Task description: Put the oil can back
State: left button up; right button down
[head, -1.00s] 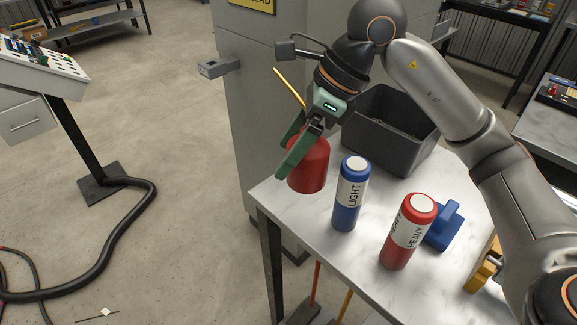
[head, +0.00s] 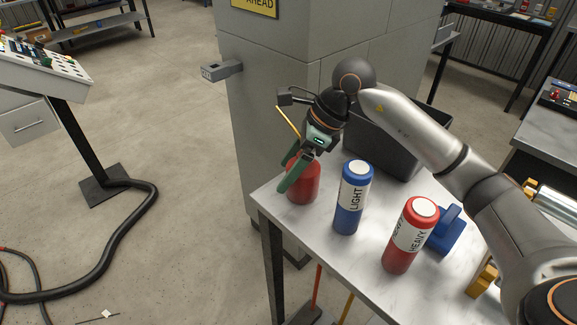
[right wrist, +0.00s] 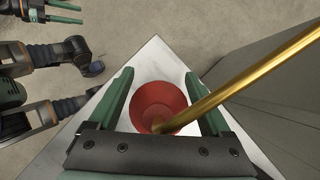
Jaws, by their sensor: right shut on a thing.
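The oil can (head: 303,186) is red with a long thin brass spout. It stands upright at the far left corner of the grey-white table (head: 330,255). My right gripper (head: 291,178) is shut on it from above, one green finger on each side. The can looks to be at the tabletop, but I cannot tell if its base touches. In the right wrist view, the red can (right wrist: 157,100) sits between the fingers and its spout runs to the upper right. My left gripper (right wrist: 62,12) shows only in part at the upper left of that view.
A blue LIGHT cylinder (head: 352,200) stands just right of the can. A red HEAVY cylinder (head: 409,238) and a blue object (head: 448,232) are farther right. A dark open bin (head: 385,148) is behind. A grey cabinet (head: 262,110) rises beside the table's far left side.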

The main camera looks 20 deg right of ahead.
grip_release()
jog(key=v, duration=1.2)
jog(key=shift+s+p, duration=0.1)
jog(key=shift+p, duration=0.2)
